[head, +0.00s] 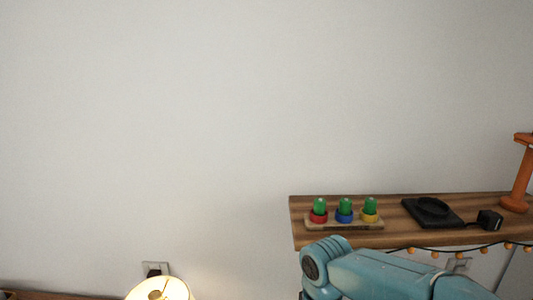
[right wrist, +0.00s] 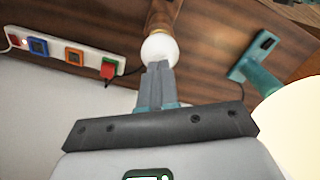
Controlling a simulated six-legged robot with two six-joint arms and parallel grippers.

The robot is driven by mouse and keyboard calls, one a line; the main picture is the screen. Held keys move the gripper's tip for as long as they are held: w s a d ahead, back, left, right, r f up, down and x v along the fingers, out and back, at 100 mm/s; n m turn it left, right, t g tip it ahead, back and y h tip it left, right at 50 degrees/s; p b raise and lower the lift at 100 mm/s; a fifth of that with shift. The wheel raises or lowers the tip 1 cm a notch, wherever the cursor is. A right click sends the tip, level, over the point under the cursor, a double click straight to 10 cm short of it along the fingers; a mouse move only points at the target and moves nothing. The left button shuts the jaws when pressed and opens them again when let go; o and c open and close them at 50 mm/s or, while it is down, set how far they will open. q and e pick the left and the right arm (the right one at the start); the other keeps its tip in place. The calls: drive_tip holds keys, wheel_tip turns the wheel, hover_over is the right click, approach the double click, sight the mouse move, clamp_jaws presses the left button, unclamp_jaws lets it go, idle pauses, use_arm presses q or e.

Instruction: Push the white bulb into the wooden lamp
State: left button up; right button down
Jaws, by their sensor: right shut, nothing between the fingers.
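In the right wrist view, the round white bulb (right wrist: 160,48) sits at the end of the wooden lamp's brown neck (right wrist: 161,16). My right gripper (right wrist: 159,68) is shut and empty, its grey fingertips at the near side of the bulb. They overlap the bulb's edge in the picture; I cannot tell whether they touch it. The seam between bulb and neck is too small to judge how deep the bulb sits. The head view shows neither gripper nor this bulb. My left gripper is not in view.
In the right wrist view, a power strip (right wrist: 90,60) lies left, a teal device (right wrist: 255,65) right, and a pale rounded shape (right wrist: 295,125) fills the lower right.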

drive_tip(key=shift+f+b, duration=0.35)
drive_tip(key=shift+f, duration=0.2)
idle(0.4)
drive_tip(key=shift+r, duration=0.1)
wheel_tip(320, 180, up, 6)
drive_tip(key=p, duration=0.5)
idle(0.3)
